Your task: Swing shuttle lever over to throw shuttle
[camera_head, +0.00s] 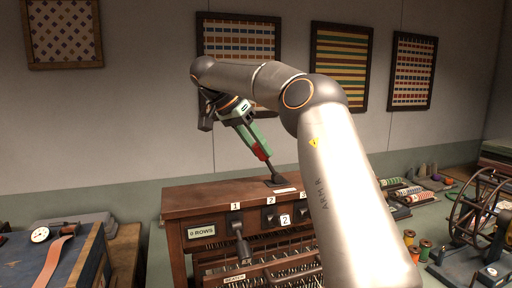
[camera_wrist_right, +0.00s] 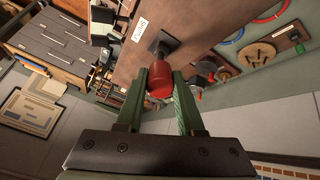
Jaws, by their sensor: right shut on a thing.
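The shuttle lever, with a red knob (camera_head: 262,154) on a dark shaft, stands on top of a wooden loom cabinet (camera_head: 185,201). Its shaft leans up and left from a dark base plate (camera_head: 277,182) near the cabinet's top edge. My right gripper (camera_head: 257,148), with green fingers, reaches down from the upper left and is shut on the knob. In the right wrist view the red knob (camera_wrist_right: 160,81) sits between the two fingertips, with the dark base plate (camera_wrist_right: 163,44) just beyond it. A small white label lies beside the plate. My left gripper is out of view.
The cabinet front has numbered levers (camera_head: 239,243) and a "0 ROWS" plate (camera_head: 201,231). A spinning wheel (camera_head: 478,210) and thread spools (camera_head: 425,246) stand at right. A blue box (camera_head: 45,262) with a leather strap is at left. Framed textiles hang behind my right arm.

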